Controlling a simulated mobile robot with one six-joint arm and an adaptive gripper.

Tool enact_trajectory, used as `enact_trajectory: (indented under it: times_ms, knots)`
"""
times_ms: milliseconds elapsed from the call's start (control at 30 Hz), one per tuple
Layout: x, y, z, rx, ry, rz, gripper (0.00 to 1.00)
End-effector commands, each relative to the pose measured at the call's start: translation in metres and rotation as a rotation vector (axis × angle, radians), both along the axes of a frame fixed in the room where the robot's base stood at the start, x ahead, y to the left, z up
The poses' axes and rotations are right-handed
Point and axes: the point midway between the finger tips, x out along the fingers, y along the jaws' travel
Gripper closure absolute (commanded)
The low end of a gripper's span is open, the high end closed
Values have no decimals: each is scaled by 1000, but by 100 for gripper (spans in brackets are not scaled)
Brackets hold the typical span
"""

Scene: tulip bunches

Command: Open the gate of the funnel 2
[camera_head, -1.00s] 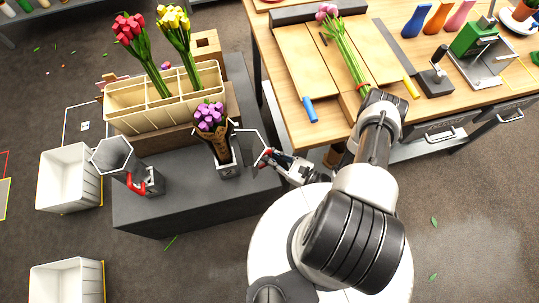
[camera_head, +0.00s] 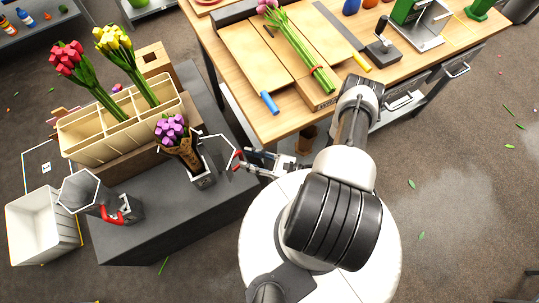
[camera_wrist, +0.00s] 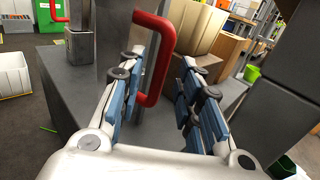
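Beside the purple tulips (camera_head: 172,130) in brown wrapping, a thin hexagonal rim (camera_head: 218,136) stands on the dark grey bench, with a red handle (camera_head: 236,158) at its right side. No number shows on it. In the wrist view the red handle (camera_wrist: 160,62) is a large upright bracket on a grey part. My gripper (camera_head: 246,158) is at this handle. It is open, its blue-padded fingers (camera_wrist: 163,85) on either side of the handle; I cannot tell whether they touch it. Another grey hexagonal funnel (camera_head: 85,192) with a red handle (camera_head: 123,213) stands at the left end of the bench.
A cream divided holder (camera_head: 125,130) with red and yellow tulips is behind the funnels. A wooden worktable (camera_head: 325,105) with pink tulips and tools is to the right. A white bin (camera_head: 45,225) stands on the floor at left. The floor at lower right is mostly clear.

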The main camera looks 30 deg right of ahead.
Motion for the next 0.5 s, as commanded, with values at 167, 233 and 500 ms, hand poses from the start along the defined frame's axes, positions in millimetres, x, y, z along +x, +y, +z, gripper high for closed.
enact_trajectory:
  times_ms: [167, 233, 500]
  knots:
    - [-24, -23, 0, -2, -1, -9, 68]
    - [-33, -31, 0, -2, -3, -8, 68]
    - [-59, -50, 0, -1, 0, -3, 68]
